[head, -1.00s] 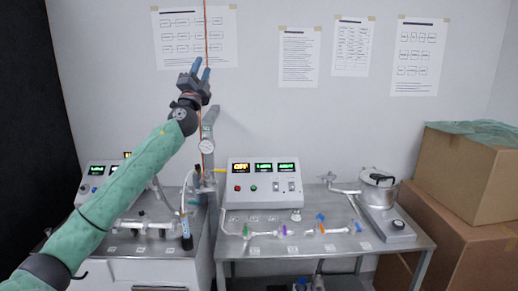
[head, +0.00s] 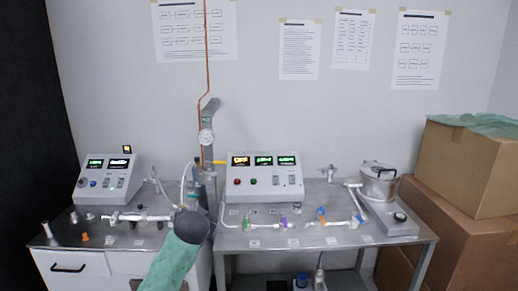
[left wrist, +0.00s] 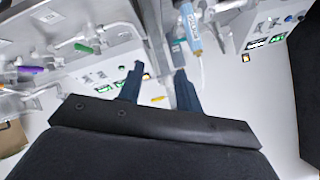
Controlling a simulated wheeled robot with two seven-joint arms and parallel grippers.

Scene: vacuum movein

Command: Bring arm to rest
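My left arm (head: 172,262), in a green sleeve with a dark grey joint at its end, comes up from the bottom of the head view in front of the left bench. Its fingers are hidden there. In the left wrist view my left gripper (left wrist: 160,70) has its two dark blue fingers apart with nothing held between them. A blue-labelled cylinder (left wrist: 191,28) shows beyond the right finger, apart from it as far as I can tell. My right gripper is in neither view.
The left bench (head: 75,236) holds a control box (head: 108,178) and glassware. The right bench (head: 340,240) holds another control box (head: 265,182), tubing with coloured valves and a metal pot (head: 378,182). Cardboard boxes (head: 470,170) stand at the right.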

